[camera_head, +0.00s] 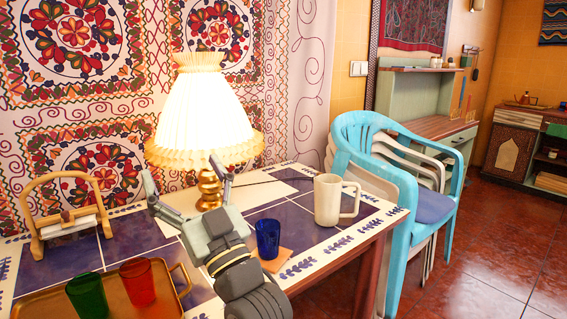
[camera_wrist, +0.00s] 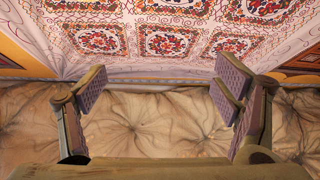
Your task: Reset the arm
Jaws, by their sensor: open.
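My gripper (camera_head: 186,190) is raised over the table, its two fingers spread wide, in front of the lit lamp. It is empty. In the wrist view the open gripper (camera_wrist: 160,92) has nothing between its finger pads. Behind the fingers, that view shows tufted ceiling fabric (camera_wrist: 160,125) and the patterned wall cloth (camera_wrist: 170,40). My arm covers part of the tabletop below the gripper.
The tiled table (camera_head: 60,265) bears a lamp (camera_head: 205,115), a blue cup (camera_head: 267,238) on a coaster, a cream mug (camera_head: 335,200), and a wooden holder (camera_head: 68,213). Stacked chairs (camera_head: 400,215) stand right.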

